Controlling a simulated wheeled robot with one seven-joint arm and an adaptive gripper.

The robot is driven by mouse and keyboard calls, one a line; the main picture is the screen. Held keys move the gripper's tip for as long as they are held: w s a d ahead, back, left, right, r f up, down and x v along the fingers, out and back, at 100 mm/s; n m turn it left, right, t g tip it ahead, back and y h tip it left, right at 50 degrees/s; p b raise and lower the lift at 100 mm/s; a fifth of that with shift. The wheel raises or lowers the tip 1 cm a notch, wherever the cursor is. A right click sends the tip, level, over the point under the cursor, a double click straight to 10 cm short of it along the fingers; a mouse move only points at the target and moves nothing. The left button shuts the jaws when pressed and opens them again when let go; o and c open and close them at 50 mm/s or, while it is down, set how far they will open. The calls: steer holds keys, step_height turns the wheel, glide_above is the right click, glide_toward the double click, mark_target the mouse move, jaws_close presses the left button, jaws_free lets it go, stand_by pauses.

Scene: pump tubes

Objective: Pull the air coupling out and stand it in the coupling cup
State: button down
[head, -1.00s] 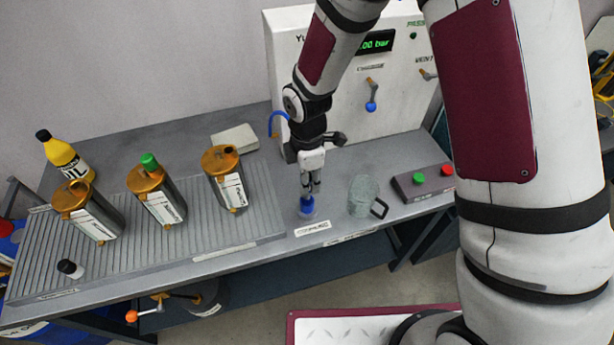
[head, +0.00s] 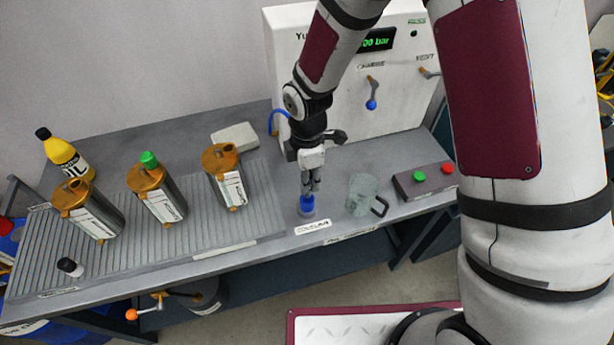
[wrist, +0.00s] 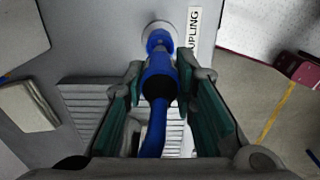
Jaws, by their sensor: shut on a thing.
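The air coupling (wrist: 157,75) is a blue fitting with a blue hose running back toward my wrist. In the wrist view my gripper (wrist: 160,78) has its teal-padded fingers on either side of the coupling and is shut on it. In the head view my gripper (head: 311,186) points down over the bench front, with the blue coupling (head: 306,202) below its fingertips. The coupling's lower end is at the small pale coupling cup (head: 308,214), which shows as a round rim in the wrist view (wrist: 151,27). Whether the coupling rests on the cup's bottom is hidden.
A clear mug (head: 360,193) stands close to the right, with a button box (head: 424,181) beyond it. Brass-topped canisters (head: 228,185) stand on the ribbed mat at left. The pump panel (head: 345,90) rises behind. A label (head: 313,227) lies at the bench edge.

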steer(key=shift+f+b, duration=1.15)
steer(key=shift+f, duration=1.15)
stand_by(0.4)
steer(key=c, duration=1.2)
jaws_free()
steer(key=shift+c, duration=0.2)
step_height(320, 180, up, 12)
